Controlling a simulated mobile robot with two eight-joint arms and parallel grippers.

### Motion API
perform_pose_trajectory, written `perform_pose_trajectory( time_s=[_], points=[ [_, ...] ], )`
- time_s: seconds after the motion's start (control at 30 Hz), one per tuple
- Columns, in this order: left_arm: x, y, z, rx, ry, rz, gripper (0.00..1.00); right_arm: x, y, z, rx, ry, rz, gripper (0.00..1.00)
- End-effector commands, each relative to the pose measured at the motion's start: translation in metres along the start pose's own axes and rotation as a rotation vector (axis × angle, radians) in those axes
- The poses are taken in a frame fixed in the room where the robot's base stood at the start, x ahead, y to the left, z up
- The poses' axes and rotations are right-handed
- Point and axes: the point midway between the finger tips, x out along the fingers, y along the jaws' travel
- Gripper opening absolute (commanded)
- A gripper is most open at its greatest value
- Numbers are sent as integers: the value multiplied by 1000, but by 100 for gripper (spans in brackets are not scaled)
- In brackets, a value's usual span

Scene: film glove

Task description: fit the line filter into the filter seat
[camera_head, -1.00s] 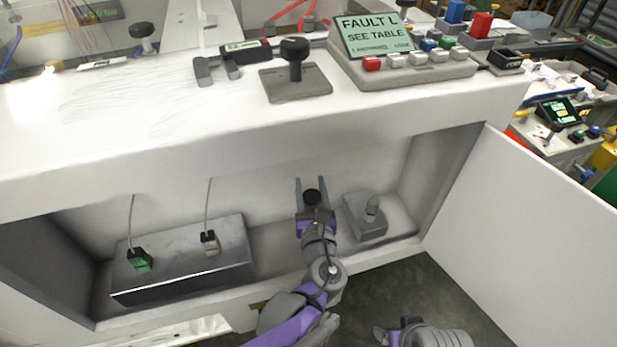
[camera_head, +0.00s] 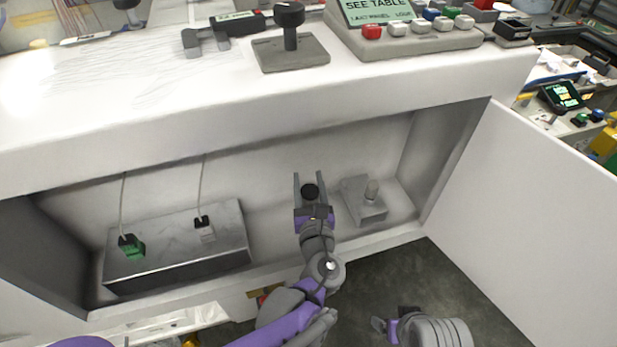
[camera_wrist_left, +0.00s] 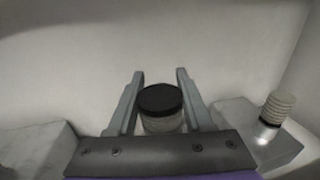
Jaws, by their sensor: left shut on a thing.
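My left gripper (camera_head: 310,188) is inside the open cabinet bay, its two grey fingers pointing inward. It is shut on a short cylinder with a black top, which I take to be the line filter (camera_head: 310,191). In the left wrist view, the line filter (camera_wrist_left: 160,108) stands between the fingers (camera_wrist_left: 160,100), its paler body below the cap. Right of it, apart from the gripper, is a grey block (camera_head: 360,207) with a ribbed pale post; I cannot tell if this is the filter seat. My right gripper (camera_head: 380,326) is low in the picture, outside the cabinet, its jaws unclear.
The open door (camera_head: 535,215) bounds the right side. A joystick (camera_head: 290,35) and button panel (camera_head: 410,32) stand on top.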

Motion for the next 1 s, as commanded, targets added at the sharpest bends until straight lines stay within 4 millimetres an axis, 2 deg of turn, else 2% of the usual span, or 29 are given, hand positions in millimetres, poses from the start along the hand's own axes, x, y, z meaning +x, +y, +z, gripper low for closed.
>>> perform_pose_trajectory(
  time_s=[0.03,0.23,1.0],
  points=[
    [0,0,-8,0,1,0,0,7,0,2,0,-2,0,81],
    [0,0,-19,0,0,0,0,16,0,4,0,-5,0,81],
    [0,0,-20,0,0,0,0,14,0,4,0,-4,0,81]
  ],
)
